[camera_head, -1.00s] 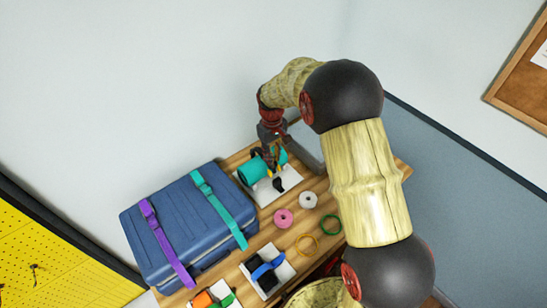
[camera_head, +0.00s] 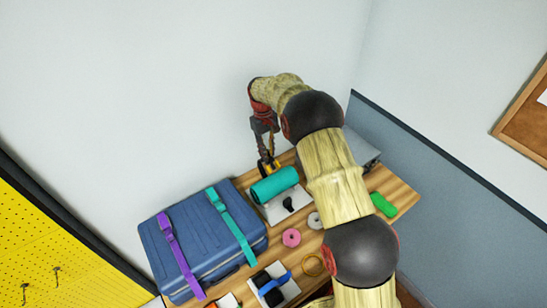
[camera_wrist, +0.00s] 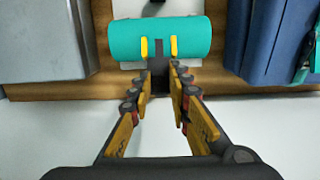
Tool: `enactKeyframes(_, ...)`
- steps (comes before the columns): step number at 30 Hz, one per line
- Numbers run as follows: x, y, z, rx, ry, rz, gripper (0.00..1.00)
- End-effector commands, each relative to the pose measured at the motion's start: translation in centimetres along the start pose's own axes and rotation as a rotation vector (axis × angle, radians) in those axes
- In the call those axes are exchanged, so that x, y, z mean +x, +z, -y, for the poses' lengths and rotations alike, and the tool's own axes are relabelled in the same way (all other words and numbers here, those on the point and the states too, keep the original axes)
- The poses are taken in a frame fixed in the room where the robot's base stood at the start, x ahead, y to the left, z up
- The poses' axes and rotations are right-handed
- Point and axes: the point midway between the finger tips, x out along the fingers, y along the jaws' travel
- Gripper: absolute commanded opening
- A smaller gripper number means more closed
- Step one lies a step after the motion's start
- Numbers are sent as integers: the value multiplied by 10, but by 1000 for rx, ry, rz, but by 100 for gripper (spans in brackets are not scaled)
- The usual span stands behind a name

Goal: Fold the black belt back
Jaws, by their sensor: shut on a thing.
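A teal roll (camera_head: 275,185) lies on a white plate (camera_head: 275,211) at the back edge of the table. A short black belt piece (camera_head: 289,203) shows on the plate in front of the roll. The roll's top looks bare in the head view. My gripper (camera_head: 268,167) is behind the roll, on the wall side. In the wrist view, my gripper (camera_wrist: 159,48) has its yellow fingertips close to the teal roll (camera_wrist: 196,40), with the black belt (camera_wrist: 159,66) between the fingers. It is shut on the belt. My fingers hide part of the belt.
A blue suitcase (camera_head: 195,245) with purple and teal straps stands left of the roll. A grey box (camera_head: 360,150) is to the right, partly behind my arm. A pink ring (camera_head: 291,237) and a green item (camera_head: 383,204) lie on the table. The wall is close behind.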

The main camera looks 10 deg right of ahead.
Motion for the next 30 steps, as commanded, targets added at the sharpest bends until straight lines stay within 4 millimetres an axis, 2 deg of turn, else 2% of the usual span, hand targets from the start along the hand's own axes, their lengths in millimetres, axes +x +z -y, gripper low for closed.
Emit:
enactKeyframes(3,5,-10,1,0,-2,3,0)
enactKeyframes(9,7,-17,1,0,-4,7,0)
enactKeyframes(23,11,-17,2,0,-6,16,0)
enactKeyframes(24,12,-16,2,0,-7,17,20)
enactKeyframes(30,12,-16,2,0,-7,19,31)
